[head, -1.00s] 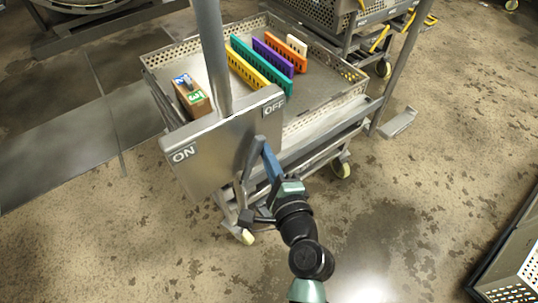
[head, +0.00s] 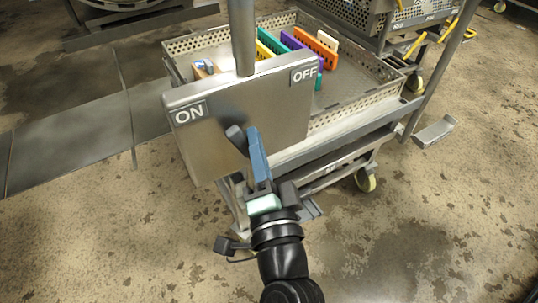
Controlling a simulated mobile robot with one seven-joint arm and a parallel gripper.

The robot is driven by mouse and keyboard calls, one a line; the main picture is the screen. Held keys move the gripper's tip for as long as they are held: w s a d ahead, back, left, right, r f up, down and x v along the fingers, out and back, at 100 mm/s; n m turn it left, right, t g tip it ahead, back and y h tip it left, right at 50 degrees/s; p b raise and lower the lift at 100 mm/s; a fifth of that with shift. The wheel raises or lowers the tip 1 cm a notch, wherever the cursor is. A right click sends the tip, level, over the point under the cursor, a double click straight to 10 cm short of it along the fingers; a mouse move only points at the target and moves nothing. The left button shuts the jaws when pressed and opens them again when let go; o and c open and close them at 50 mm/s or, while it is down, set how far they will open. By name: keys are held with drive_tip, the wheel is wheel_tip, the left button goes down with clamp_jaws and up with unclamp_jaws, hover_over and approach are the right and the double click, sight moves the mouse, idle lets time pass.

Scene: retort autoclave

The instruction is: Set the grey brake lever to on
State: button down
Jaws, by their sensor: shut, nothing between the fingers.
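The grey brake lever (head: 237,138) is on the front of a metal panel (head: 205,140) on the cart. The panel has an ON label (head: 189,114) at its upper left and an OFF label (head: 304,75) at its upper right. The lever's tip leans up and left, toward the ON side. Its lower part is hidden behind my gripper. My gripper (head: 254,134) has blue fingers, shut and empty. They stand just right of the lever, on its OFF side. I cannot tell whether they touch it.
A perforated tray (head: 385,93) on the cart behind the panel holds several coloured slotted strips (head: 315,47) and a small box (head: 204,68). An upright post (head: 242,40) rises behind the panel. A second cart stands at the back right. The floor at left is open.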

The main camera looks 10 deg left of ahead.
drive_tip(key=shift+s+a+f+n+y+b, duration=0.25)
drive_tip(key=shift+a+n+b, duration=0.1)
drive_tip(key=shift+n+b, duration=0.2)
drive_tip(key=shift+s+a+f+n+y+b, duration=0.2)
drive_tip(key=shift+a+n+y+b, duration=0.1)
drive_tip(key=shift+n+b, duration=0.25)
drive_tip(key=shift+s+a+b, duration=0.2)
drive_tip(key=shift+a+b, duration=0.05)
drive_tip(key=shift+b, duration=0.05)
drive_tip(key=shift+a, duration=0.1)
